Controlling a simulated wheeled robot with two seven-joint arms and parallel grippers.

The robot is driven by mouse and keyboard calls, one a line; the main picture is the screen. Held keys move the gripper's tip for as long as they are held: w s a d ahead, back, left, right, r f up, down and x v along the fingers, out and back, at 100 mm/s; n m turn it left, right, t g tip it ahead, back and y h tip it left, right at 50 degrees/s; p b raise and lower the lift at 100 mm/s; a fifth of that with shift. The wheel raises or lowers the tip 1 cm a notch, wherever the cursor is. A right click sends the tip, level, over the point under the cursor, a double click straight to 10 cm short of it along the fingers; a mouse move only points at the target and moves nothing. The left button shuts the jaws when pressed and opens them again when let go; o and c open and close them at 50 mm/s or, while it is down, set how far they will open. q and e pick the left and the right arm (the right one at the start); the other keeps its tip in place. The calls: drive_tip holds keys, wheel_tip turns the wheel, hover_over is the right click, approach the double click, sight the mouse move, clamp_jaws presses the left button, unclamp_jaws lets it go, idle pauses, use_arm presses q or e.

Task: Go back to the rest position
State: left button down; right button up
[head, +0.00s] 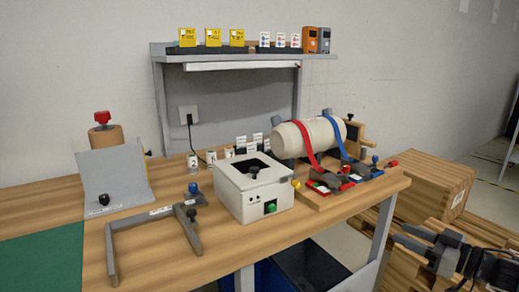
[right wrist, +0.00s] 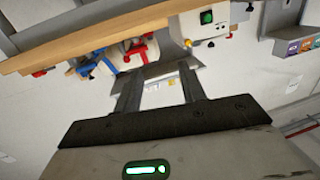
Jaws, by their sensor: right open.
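My right gripper (head: 403,237) is at the lower right of the head view, past the right end of the wooden workbench (head: 160,240) and apart from it. Its two fingers point left and are spread, with nothing between them. In the right wrist view the fingers (right wrist: 162,78) are also parted and empty, and the bench edge (right wrist: 95,42) crosses the upper part of the picture. My left gripper does not show in either view.
A white cylinder (head: 288,140) under red and blue straps lies on a board at the bench's right. A white box (head: 250,197) and a grey frame (head: 113,258) stand nearer. Wooden crates (head: 437,188) stand at right, close to my right gripper. A blue bin (head: 310,268) is below.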

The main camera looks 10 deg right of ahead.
drive_tip(key=s+a+f+g, duration=0.1)
drive_tip(key=s+a+f, duration=0.3)
drive_tip(key=a, duration=0.5)
drive_tip(key=s+a+f+m+h, duration=0.1)
drive_tip(key=s+a+f, duration=0.2)
drive_tip(key=a+f, duration=0.45)
drive_tip(key=s+a+f+g, duration=0.1)
drive_tip(key=s+a+f, duration=0.3)
drive_tip(key=a, duration=0.5)
drive_tip(key=s+a+f+m+g+h, duration=0.2)
drive_tip(key=s+h, duration=0.3)
drive_tip(key=s, duration=0.5)
drive_tip(key=shift+s+a+f+m, duration=0.35)
drive_tip(key=shift+a+f+m, duration=0.1)
drive_tip(key=shift+f, duration=0.2)
